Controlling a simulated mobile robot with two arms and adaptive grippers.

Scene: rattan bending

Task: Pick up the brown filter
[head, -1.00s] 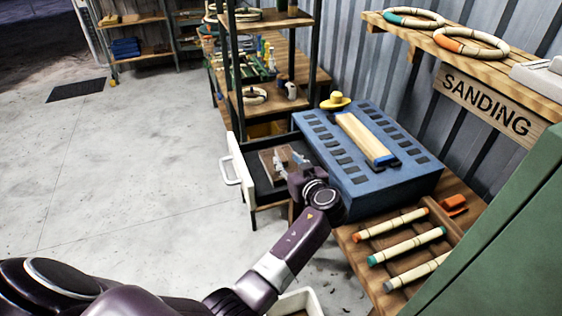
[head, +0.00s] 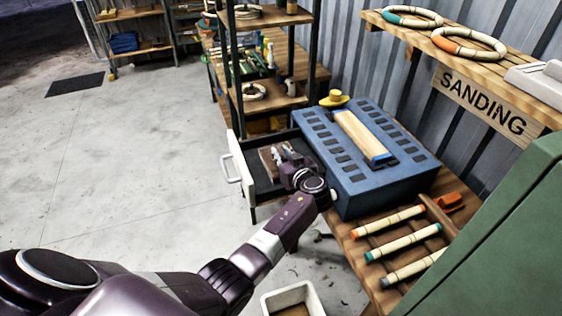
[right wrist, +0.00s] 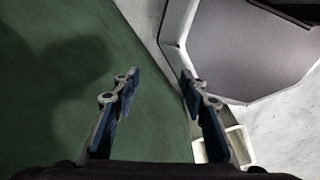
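The brown filter (head: 268,161) looks like a flat brown block lying in the open drawer (head: 233,160) of the blue box (head: 378,186). My left gripper (head: 279,153) is over the drawer at the brown filter, and its fingers overlap the block's right side. Whether the fingers touch it or have closed on it cannot be told; part of the block is hidden behind them. My right gripper (right wrist: 158,76) shows in the right wrist view with its fingers apart and nothing between them. It is not in the head view.
A shelf rack (head: 236,75) stands just behind the drawer. Several rattan sticks (head: 404,242) lie on the wooden bench right of my left arm. A green panel (head: 500,235) fills the right edge. A white bin (head: 293,290) is on the floor below.

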